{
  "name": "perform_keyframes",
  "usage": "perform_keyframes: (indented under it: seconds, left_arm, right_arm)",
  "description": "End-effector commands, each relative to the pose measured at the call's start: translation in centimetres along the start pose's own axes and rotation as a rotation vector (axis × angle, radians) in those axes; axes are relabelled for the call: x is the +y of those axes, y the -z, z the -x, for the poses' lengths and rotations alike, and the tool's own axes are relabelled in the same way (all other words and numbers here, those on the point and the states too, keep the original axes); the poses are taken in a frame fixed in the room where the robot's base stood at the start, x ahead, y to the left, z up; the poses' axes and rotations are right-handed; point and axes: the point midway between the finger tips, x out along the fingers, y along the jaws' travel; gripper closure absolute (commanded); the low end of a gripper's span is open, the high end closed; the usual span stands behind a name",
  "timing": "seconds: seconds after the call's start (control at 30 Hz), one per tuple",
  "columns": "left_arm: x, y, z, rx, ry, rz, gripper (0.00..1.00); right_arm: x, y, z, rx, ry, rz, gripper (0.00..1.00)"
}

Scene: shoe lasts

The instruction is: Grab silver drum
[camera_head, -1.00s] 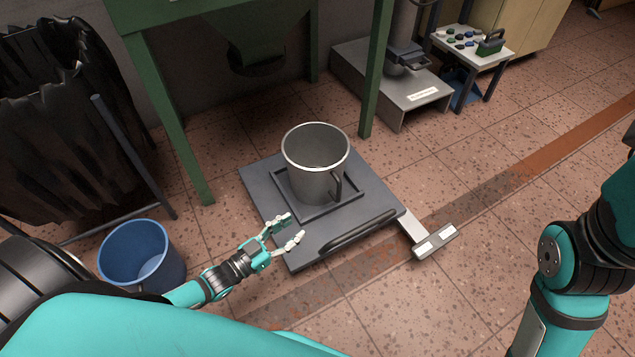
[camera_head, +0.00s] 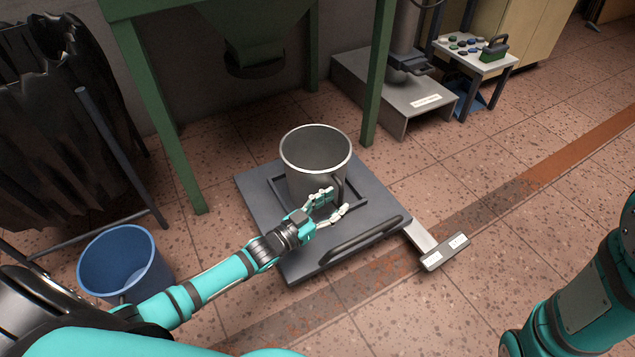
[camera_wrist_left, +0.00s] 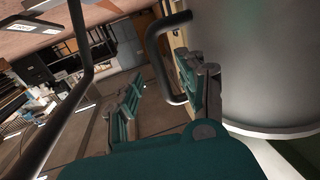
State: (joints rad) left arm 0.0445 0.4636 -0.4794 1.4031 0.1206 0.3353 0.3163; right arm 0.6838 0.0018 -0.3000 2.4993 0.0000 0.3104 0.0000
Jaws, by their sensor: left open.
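The silver drum (camera_head: 312,150) is an open metal container with a side handle. It stands upright on a grey platform scale (camera_head: 260,205). My left gripper (camera_head: 338,202) is open in front of the drum, by its handle. In the left wrist view, the drum's wall (camera_wrist_left: 265,60) fills the right side and the bent drum handle (camera_wrist_left: 155,45) lies between the open fingers (camera_wrist_left: 160,95). I cannot tell whether a finger touches the drum. My right arm shows at the right edge; its gripper is out of frame.
A blue bucket (camera_head: 122,268) stands at the left. The scale has a front bar (camera_head: 350,242) and a display (camera_head: 445,252) at its right. Green frame legs (camera_head: 165,130) rise behind the drum. A small table (camera_head: 478,60) stands at the back right. The floor on the right is clear.

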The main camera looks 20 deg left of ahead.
Motion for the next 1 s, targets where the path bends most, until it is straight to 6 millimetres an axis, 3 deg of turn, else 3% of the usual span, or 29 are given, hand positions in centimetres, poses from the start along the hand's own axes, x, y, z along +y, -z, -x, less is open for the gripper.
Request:
perform_keyframes:
  seconds: [0.2,0.47,0.8,1.0]
  left_arm:
    - [-0.1,-0.3,-2.7,0.003,-0.001,0.000,0.60]
    - [-0.1,-0.1,-3.0,0.000,0.000,0.000,0.60]
    - [-0.1,-0.1,-2.9,0.001,0.000,0.000,1.00]
    - [-0.1,-0.1,-2.9,0.000,0.000,0.000,1.00]
  right_arm:
    - [-0.5,0.9,1.8,0.007,0.003,0.001,0.60]
    - [-0.5,0.9,1.7,0.007,0.003,0.001,0.60]
    - [-0.5,0.9,1.7,0.008,0.004,0.001,0.60]
    - [-0.5,0.9,1.7,0.008,0.004,0.001,0.60]
